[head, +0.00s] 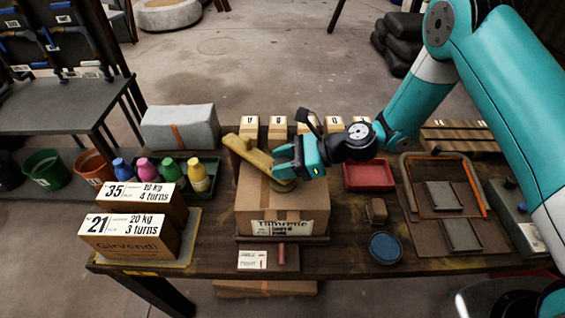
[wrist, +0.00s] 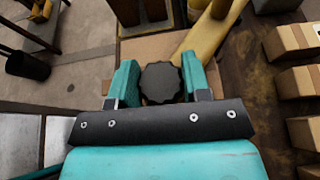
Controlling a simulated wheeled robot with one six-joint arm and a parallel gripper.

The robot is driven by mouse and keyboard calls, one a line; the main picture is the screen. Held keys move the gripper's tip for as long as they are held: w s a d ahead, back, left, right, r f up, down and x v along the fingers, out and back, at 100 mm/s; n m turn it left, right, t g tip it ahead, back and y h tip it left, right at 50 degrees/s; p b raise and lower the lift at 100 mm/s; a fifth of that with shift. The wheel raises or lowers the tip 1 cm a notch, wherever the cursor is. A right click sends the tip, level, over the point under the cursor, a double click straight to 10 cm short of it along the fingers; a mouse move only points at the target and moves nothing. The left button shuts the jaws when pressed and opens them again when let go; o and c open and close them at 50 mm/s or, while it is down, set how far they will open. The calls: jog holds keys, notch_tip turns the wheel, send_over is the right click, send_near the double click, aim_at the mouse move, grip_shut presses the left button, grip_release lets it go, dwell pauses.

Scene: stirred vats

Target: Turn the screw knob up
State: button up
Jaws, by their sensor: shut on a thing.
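The dark scalloped screw knob (wrist: 160,83) sits between the two teal fingers of my gripper (wrist: 158,85) in the wrist view. The gripper is shut on it. In the head view my gripper (head: 288,163) covers the knob at the free end of a yellow press arm (head: 252,154). That arm reaches over a taped cardboard box (head: 281,214). A round foot below the gripper is at the box top; I cannot tell if it presses on it.
Two labelled boxes, "35" (head: 147,206) and "21" (head: 128,243), stand at left, near coloured bottles (head: 172,169). A red tray (head: 369,176), a small brown block (head: 376,210) and a round blue dish (head: 385,247) lie at right. Small cartons (head: 278,127) line the back.

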jog(key=n+g+b, duration=0.1)
jog(key=n+g, duration=0.3)
jog(key=g, duration=0.1)
jog(key=shift+h, duration=0.3)
jog(key=shift+n+g+h+b, duration=0.5)
jog(key=shift+n+g+h, duration=0.3)
jog(key=shift+n+g, duration=0.85)
jog(key=shift+n, duration=0.25)
jog(key=o, duration=0.9)
jog(key=shift+r, duration=0.1)
